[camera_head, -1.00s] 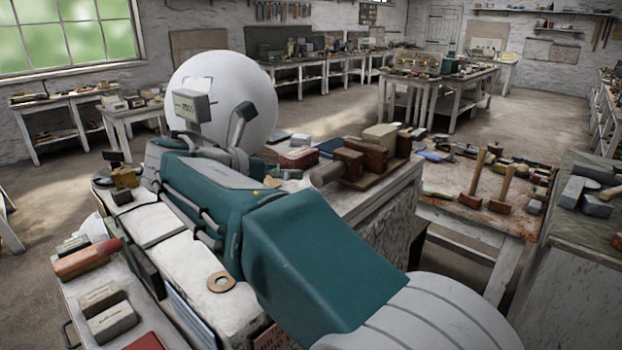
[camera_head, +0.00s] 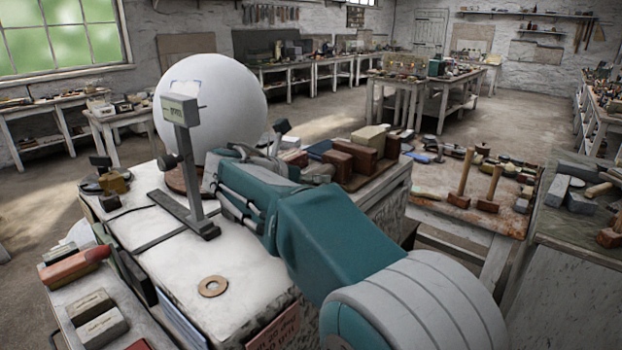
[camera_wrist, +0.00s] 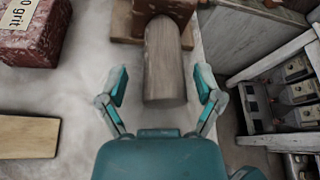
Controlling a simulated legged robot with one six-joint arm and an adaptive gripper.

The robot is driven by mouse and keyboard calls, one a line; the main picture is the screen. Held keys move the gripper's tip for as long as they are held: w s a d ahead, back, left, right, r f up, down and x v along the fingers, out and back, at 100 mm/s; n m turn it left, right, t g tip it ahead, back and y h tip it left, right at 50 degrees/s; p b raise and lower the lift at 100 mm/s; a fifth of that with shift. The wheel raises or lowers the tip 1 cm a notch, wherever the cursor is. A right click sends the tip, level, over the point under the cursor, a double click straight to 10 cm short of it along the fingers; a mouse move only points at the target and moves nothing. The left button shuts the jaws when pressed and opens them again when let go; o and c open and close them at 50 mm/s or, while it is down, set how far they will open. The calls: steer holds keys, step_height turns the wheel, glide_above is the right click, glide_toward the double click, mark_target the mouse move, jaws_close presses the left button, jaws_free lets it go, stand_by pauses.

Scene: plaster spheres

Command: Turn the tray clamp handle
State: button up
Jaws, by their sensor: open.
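The tray clamp handle (camera_wrist: 165,65) is a thick wooden cylinder in the wrist view, joined at its far end to a reddish-brown block (camera_wrist: 165,6). My gripper (camera_wrist: 161,84) is open, with one finger on each side of the handle. Gaps show between the fingers and the wood, and nothing is held. I cannot tell if the fingers are level with the handle or above it. In the head view, the clamp's brown blocks (camera_head: 352,160) stand on the bench beyond my arm, which largely hides the handle and gripper.
A large white sphere (camera_head: 210,108) and a grey stand with a small display (camera_head: 180,108) are left of my arm. A box marked grit (camera_wrist: 35,30) and a wooden slab (camera_wrist: 28,137) lie left of the handle. The bench edge drops off at right.

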steer(key=shift+d, duration=0.1)
steer(key=shift+c, duration=0.4)
steer(key=c, duration=1.1)
steer(key=shift+m, duration=0.3)
steer(key=m+t+y, duration=0.1)
steer(key=m+y, duration=0.1)
steer(key=m, duration=0.1)
steer(key=shift+s+d+t, duration=0.1)
steer(key=shift+t, duration=0.2)
steer(key=m+t+y, duration=0.1)
steer(key=m+t, duration=0.1)
steer(key=m, duration=0.1)
steer(key=shift+f+m+y, duration=0.1)
steer(key=shift+m+y, duration=0.2)
steer(key=shift+y, duration=0.1)
steer(key=m+t+y, duration=0.1)
steer(key=m+t, duration=0.1)
steer(key=m, duration=0.2)
steer(key=shift+f, duration=0.15)
steer(key=m+t, duration=0.2)
steer(key=m, duration=0.2)
steer(key=shift+f+m, duration=0.15)
steer(key=shift+m, duration=0.25)
